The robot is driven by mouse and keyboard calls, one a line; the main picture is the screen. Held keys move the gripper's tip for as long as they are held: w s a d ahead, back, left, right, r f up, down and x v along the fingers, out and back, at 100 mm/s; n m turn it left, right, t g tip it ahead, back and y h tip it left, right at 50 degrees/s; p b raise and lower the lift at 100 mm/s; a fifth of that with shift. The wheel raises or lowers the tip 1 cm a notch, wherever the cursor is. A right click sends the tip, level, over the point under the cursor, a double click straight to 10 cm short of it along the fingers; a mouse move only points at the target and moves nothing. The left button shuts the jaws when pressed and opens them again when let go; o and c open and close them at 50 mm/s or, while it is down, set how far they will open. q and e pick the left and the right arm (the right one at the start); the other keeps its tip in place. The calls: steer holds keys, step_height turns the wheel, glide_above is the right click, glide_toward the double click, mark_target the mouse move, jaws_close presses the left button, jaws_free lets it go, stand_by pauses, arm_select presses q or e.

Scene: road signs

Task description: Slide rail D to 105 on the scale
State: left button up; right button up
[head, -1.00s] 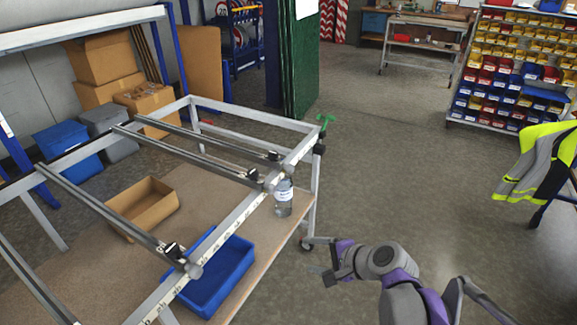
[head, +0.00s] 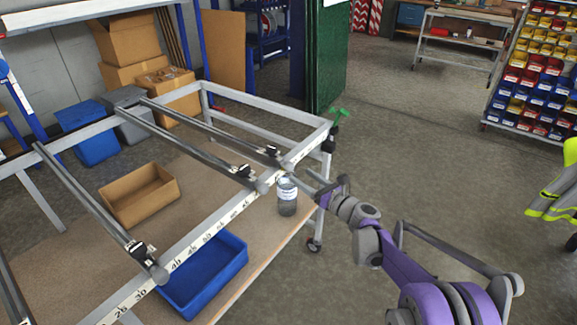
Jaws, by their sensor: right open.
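Several grey rails lie across a metal frame (head: 215,222) with a number scale along its near bar. One rail (head: 200,137) ends in a black clamp and round knob near the right end of the scale. Another rail (head: 220,130) lies just beyond it, and a third rail (head: 85,198) ends further left, near the 40. The rail letters are too small to read, so I cannot tell which is D. My right gripper (head: 312,184) is open and empty, just right of the scale bar near the frame's right corner. My left gripper is not in view.
A blue bin (head: 205,278) and an open cardboard box (head: 140,195) also sit on the shelf.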

mark_target(289, 166)
steer(key=x, duration=0.8)
steer(key=shift+c, duration=0.3)
steer(key=shift+d, duration=0.1)
jaws_close()
